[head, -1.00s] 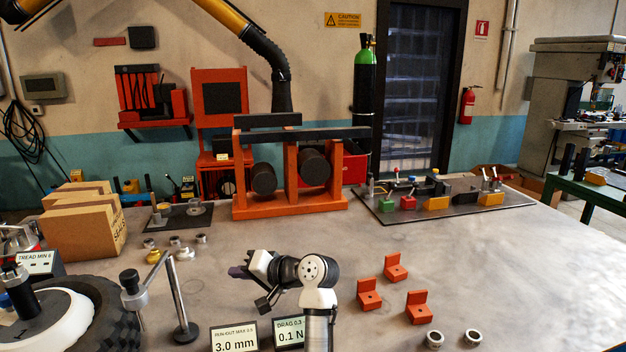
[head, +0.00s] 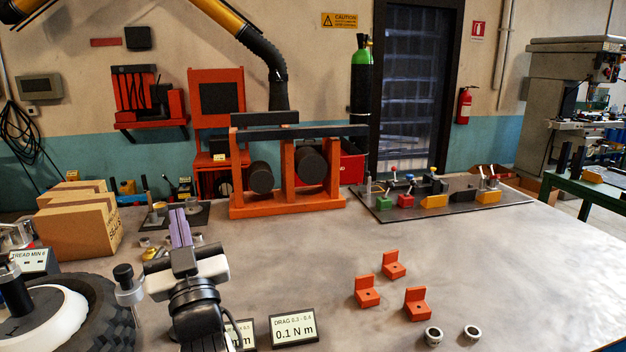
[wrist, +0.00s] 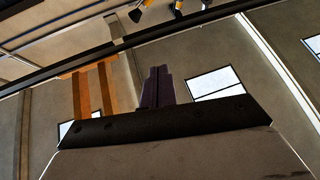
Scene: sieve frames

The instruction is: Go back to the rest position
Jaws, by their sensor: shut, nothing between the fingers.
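My gripper (head: 180,228) is in the left middle of the head view, raised above the table. Its two purple-grey fingers lie together and point away from me, toward the back of the table. Nothing is between them. In the wrist view the closed fingers (wrist: 157,88) stand up in the middle, with walls, windows and the ceiling behind them. My arm hides part of the table and part of one small sign.
The table (head: 300,260) is clear in the middle. A tire (head: 100,310) and cardboard boxes (head: 75,230) stand left. A sign (head: 294,328), orange brackets (head: 367,292) and metal rings (head: 433,336) are in front. An orange frame (head: 290,210) and a tool board (head: 470,208) stand behind.

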